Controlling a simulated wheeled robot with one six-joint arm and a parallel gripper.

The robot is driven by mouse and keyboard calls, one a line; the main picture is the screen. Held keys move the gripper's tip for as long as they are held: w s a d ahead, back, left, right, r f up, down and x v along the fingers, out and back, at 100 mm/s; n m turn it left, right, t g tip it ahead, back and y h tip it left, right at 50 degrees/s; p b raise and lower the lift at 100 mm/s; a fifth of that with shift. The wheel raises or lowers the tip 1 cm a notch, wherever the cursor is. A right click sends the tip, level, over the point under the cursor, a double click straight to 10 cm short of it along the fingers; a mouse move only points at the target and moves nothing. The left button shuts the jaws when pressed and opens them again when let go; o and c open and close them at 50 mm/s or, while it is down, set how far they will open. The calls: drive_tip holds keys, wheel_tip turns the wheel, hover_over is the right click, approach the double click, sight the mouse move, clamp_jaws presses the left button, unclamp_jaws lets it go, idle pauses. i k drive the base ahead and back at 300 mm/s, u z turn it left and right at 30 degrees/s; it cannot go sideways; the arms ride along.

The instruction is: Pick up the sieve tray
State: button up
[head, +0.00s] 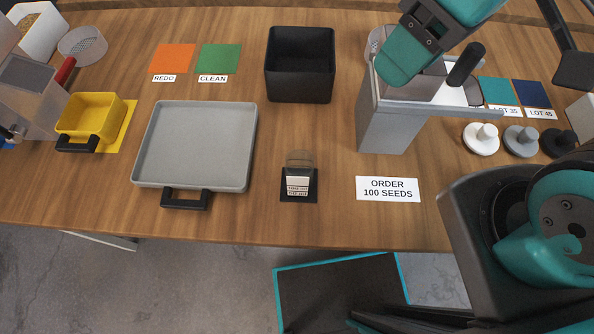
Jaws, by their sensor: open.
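I cannot tell for certain which thing is the sieve tray, as no holes can be made out. A shallow grey tray (195,145) with a black front handle (186,198) lies flat on the table, left of the middle. A smaller yellow tray (90,113), also with a black handle, sits at the left on a yellow mat. A grey metal box unit (383,125) with a flat top stands right of the middle, and a black grip (466,65) rises from its top. My teal arm hangs over this unit and partly hides it. My gripper's fingers do not show.
A black bin (300,62) stands at the back middle. Orange (172,58) and green (218,57) mats lie left of it. A small black stand (299,183) and an order card (388,189) are near the front edge. Several knobbed discs (481,139) stand at the right.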

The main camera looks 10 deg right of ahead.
sight(205, 147)
drive_tip(key=z, duration=1.05)
drive_tip(key=k, duration=1.5)
drive_tip(key=u, duration=1.85)
drive_tip(key=i, duration=0.5)
drive_tip(key=z, duration=0.05)
